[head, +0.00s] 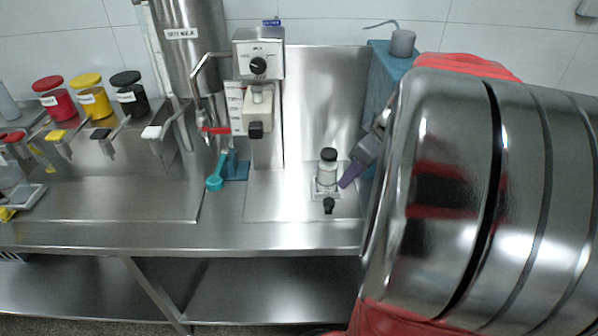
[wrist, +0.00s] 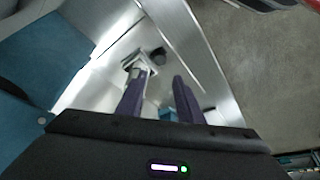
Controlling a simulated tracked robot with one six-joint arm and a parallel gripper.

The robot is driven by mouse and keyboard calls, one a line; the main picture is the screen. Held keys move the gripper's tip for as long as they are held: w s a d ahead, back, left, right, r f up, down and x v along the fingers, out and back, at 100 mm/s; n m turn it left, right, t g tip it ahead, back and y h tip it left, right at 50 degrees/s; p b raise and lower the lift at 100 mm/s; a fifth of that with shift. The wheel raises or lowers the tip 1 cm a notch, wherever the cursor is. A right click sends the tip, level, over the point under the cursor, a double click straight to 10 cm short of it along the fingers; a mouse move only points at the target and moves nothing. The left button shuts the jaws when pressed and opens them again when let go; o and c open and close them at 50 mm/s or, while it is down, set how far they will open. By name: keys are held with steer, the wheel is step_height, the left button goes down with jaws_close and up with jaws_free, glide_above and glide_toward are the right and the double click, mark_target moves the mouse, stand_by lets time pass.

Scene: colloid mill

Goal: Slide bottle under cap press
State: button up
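A small clear bottle (head: 327,171) with a black top stands upright on a small pale square base (head: 318,194) on the steel counter. A short black knob-like piece (head: 329,206) sits just in front of it. My gripper's purple finger (head: 350,174) is close to the bottle's right side; contact cannot be told. In the wrist view my gripper (wrist: 159,78) has its two fingers spread apart, with the pale base (wrist: 134,61) and black piece (wrist: 160,53) beyond the tips. The upright dial unit (head: 258,62) stands left of the bottle; which part is the cap press is unclear.
A teal block (head: 390,58) stands behind my arm. Red, yellow and black canisters (head: 93,98) are at left. Counter between lever and bottle is clear.

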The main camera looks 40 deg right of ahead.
mark_target(330, 202)
steer(key=shift+f, duration=0.1)
steer(key=x, duration=1.3)
steer(key=shift+f, duration=0.35)
steer(key=shift+c, duration=0.7)
jaws_close()
